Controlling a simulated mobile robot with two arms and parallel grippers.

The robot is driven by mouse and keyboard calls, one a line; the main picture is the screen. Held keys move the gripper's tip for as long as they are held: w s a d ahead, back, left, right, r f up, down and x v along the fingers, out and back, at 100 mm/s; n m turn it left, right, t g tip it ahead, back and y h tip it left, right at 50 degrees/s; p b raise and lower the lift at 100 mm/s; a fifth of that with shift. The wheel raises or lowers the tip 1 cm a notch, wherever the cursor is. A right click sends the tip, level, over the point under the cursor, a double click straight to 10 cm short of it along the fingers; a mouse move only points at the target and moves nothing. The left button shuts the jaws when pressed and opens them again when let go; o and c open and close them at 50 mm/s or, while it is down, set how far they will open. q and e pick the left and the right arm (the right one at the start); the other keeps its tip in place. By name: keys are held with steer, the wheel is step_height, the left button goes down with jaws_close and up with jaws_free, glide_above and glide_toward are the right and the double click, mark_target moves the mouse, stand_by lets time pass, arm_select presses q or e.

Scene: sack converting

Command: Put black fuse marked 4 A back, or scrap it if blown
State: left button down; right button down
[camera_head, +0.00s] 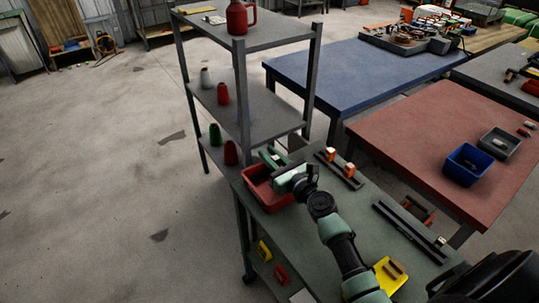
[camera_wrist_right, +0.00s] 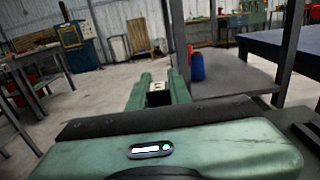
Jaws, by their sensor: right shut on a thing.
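My right gripper (camera_head: 274,162) is over the red bin (camera_head: 259,194) on the grey-green bench, its fingers pointing toward the shelf rack. In the right wrist view the green fingers (camera_wrist_right: 159,88) are shut on a small black thing with a pale face, the black fuse (camera_wrist_right: 158,98). Its 4 A mark and whether it is blown cannot be read. A dark rail with two orange blocks (camera_head: 348,162) lies on the bench right of the gripper. A longer dark rail (camera_head: 408,232) lies nearer. My left gripper is not in view.
A yellow tray (camera_head: 381,290) with a dark piece lies at the bench front. A red table (camera_head: 440,130) at right holds a blue bin (camera_head: 456,174) and a grey bin (camera_head: 512,141).

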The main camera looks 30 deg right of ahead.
mark_target(277, 163)
steer(key=c, duration=1.2)
jaws_free()
steer(key=shift+c, duration=0.2)
steer(key=shift+o, duration=0.2)
steer(key=shift+r, duration=0.1)
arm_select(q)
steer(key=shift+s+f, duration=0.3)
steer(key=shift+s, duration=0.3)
arm_select(e)
steer(key=s, duration=0.5)
steer(key=s+d, duration=0.1)
steer(key=s, duration=0.1)
steer(key=shift+s, duration=0.35)
